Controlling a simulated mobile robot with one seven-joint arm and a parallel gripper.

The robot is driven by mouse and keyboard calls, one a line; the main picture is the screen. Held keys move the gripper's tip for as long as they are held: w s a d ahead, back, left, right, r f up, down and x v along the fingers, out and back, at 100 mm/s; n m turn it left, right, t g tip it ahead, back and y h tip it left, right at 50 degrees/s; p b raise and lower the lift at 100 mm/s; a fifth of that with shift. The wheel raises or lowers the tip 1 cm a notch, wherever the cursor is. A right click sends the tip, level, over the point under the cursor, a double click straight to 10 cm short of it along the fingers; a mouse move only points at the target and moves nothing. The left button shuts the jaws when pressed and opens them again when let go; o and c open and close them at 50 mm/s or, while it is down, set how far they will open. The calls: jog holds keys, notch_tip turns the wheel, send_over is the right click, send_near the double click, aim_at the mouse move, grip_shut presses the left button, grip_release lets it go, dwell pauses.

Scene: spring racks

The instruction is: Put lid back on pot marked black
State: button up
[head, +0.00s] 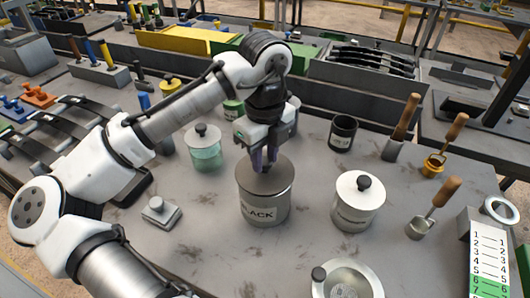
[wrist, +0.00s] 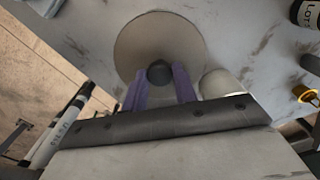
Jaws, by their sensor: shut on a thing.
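The pot marked black (head: 262,208) stands upright in the middle of the grey table in the head view, with the letters "LACK" showing on its label. A round grey lid (head: 281,178) lies over its top, and I see no clear gap at the rim. The lid (wrist: 140,50) also shows in the wrist view as a wide disc with a dark knob (wrist: 159,72) at its middle. My gripper (head: 264,164) is above the lid, pointing down. Its purple fingers (wrist: 160,85) are shut on the knob. The knob is mostly hidden in the head view.
A lidded white pot (head: 358,204) stands close on the right, and a lidded green glass jar (head: 205,150) on the left. A dark open pot (head: 342,133) is behind. A round metal dish (head: 345,262) is in front right. Wooden-handled scoops (head: 433,208) stand at the right.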

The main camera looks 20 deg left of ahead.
dwell(0.4)
jog(key=o, duration=1.1)
jog(key=shift+o, duration=0.5)
jog(key=o, duration=0.4)
jog(key=shift+r, duration=0.1)
jog(key=shift+r+p, duration=3.3)
jog(key=shift+r, duration=0.15)
